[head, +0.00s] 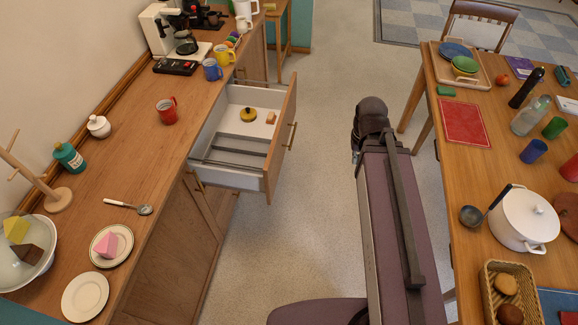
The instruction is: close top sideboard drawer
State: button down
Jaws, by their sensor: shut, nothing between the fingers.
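The top drawer of the sideboard is pulled well out to the right, over the floor. Its wooden front (284,130) has a brass handle (292,136) on the outer face. Its white interior holds a yellow round item (249,115) with a dark knob, a small orange-brown block (271,118) and grey dividers near the close end. The wooden sideboard (135,165) runs along the left wall. My purple arm reaches up the middle right of the view, apart from the drawer. My gripper cannot be made out.
Bare floor (320,100) lies between the drawer and my arm. The dining table (455,180) on the right carries a white pot (522,220), a basket and bottles.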

aim_at(225, 117)
jog(key=z, duration=0.05)
jog(key=k, duration=0.9)
jog(key=u, duration=0.85)
jog(key=i, duration=1.4)
